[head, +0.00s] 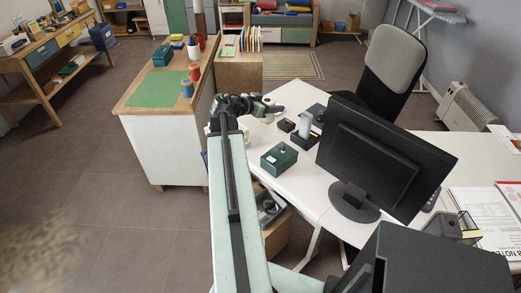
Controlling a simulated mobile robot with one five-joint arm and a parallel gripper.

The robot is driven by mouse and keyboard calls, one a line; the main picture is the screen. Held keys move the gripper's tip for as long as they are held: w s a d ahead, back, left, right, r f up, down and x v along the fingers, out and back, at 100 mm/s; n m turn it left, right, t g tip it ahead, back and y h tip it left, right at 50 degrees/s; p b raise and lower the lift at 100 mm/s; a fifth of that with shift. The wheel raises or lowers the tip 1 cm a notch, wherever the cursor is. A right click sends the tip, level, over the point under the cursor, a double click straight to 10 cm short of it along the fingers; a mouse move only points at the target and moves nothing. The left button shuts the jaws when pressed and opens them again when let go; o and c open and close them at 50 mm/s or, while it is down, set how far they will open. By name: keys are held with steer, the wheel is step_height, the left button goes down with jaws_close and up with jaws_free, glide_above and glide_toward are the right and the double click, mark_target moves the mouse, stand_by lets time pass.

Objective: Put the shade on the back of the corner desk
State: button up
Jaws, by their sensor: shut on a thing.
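My gripper (262,106) is at the end of my outstretched arm, over the far left edge of the white corner desk (308,187). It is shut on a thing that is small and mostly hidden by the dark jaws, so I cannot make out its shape. I take it for the shade, as no separate shade can be made out elsewhere. The back part of the desk lies just right of the jaws. I cannot tell whether the held thing touches the desktop.
A dark monitor (385,150) stands on the desk. A green box (279,158), a small black box (286,125) and a grey upright piece (304,125) are near my gripper. An office chair (393,70) is behind. A white cabinet (160,150) with a green mat stands left.

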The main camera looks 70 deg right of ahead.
steer(key=shift+n+t, duration=0.5)
steer(key=shift+t, duration=0.1)
steer(key=f+b, duration=0.5)
steer(key=a+f+b, duration=0.1)
steer(key=f+b, duration=0.4)
steer(key=f, duration=0.1)
steer(key=f+b, duration=0.5)
steer(key=b, duration=0.1)
steer(key=shift+a+f, duration=0.15)
steer(key=shift+r, duration=0.25)
steer(key=shift+f, duration=0.2)
steer(key=o, duration=1.2)
steer(key=shift+c, duration=0.2)
steer(key=shift+r, duration=0.1)
